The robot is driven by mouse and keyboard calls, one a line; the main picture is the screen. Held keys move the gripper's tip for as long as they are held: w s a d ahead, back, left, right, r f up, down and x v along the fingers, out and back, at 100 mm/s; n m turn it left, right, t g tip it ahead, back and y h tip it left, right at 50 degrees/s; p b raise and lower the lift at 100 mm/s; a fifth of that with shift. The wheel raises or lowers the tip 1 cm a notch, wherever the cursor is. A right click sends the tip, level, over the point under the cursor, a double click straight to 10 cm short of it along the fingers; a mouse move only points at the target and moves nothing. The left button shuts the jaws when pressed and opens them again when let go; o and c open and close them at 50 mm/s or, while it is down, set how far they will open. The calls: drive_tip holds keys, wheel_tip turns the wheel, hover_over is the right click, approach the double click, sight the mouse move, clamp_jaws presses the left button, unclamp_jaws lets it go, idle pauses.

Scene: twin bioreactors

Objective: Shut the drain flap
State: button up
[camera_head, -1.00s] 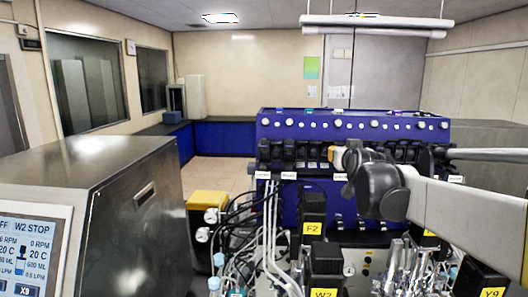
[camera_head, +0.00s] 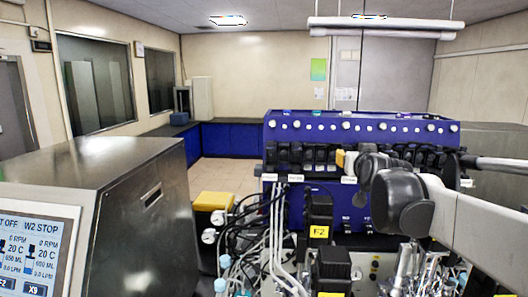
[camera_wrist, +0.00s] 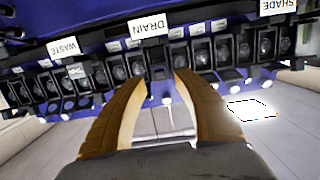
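The DRAIN label (camera_wrist: 148,27) is a white plate above a row of black flap units on the blue machine, in the wrist view. The dark unit below it (camera_wrist: 157,57) lies just beyond my fingertips; I cannot tell whether its flap is open or shut. My gripper (camera_wrist: 165,80) has two tan fingers, apart with a gap between the tips and nothing held. In the head view my gripper's yellow-tan tip (camera_head: 341,159) is at the row of black units, partly hidden by my wrist. I cannot tell if it touches them.
WASTE (camera_wrist: 63,46) and SHADE (camera_wrist: 278,6) labels flank DRAIN in the wrist view. In the head view, the blue console (camera_head: 330,128) stands above bottles, tubes and cables. A steel cabinet (camera_head: 130,205) with a screen is at left. Open floor (camera_head: 215,170) lies behind.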

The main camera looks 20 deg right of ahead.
drive_tip(key=v, duration=0.8)
